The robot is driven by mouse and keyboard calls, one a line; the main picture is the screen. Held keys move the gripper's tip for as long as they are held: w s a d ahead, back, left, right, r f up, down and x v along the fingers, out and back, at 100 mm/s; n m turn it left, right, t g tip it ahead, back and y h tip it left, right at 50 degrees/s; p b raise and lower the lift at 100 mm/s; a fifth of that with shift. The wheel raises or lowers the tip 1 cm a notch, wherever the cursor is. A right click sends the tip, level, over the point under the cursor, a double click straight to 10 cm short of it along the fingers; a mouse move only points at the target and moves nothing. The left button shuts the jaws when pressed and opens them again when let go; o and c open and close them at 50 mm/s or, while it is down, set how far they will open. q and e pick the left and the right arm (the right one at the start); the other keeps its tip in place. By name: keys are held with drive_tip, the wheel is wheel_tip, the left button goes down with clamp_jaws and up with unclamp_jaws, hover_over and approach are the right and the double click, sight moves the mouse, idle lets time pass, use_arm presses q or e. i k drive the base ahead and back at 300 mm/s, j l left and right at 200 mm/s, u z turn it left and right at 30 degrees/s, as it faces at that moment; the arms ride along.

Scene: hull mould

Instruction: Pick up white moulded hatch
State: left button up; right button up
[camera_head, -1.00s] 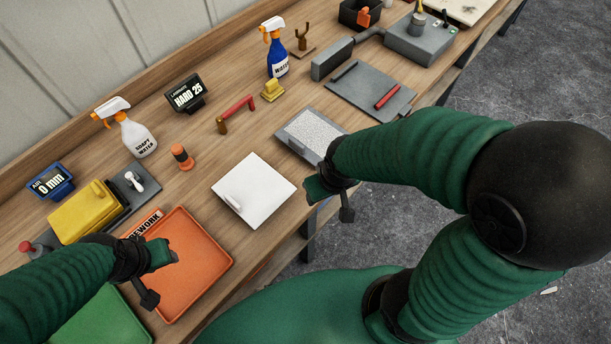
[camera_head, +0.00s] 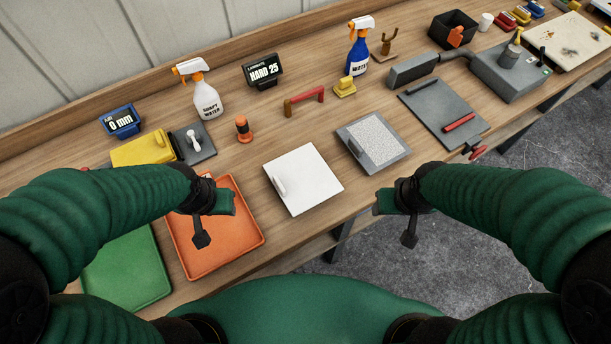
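The white hatch (camera_head: 308,183) is a flat square panel with a small raised white handle (camera_head: 279,185) near its left edge. It lies flat on the wooden bench near the front edge. My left gripper (camera_head: 222,202) hovers over the orange tray, left of the hatch and apart from it. My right gripper (camera_head: 386,202) is off the bench's front edge, right of the hatch and apart from it. Nothing shows held in either gripper. Their finger gaps are not clear from this angle.
The orange tray (camera_head: 217,262) and green tray (camera_head: 125,270) are left of the hatch. A grey framed abrasive pad (camera_head: 375,140) lies close on its right. A red-handled tool (camera_head: 305,100), orange-black knob (camera_head: 243,129) and spray bottles (camera_head: 200,92) stand behind.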

sight(303, 179)
drive_tip(key=i+l+u, duration=0.1)
drive_tip(key=l, duration=0.35)
drive_tip(key=i+l, duration=0.1)
drive_tip(key=l, duration=0.3)
drive_tip(key=u, duration=1.95)
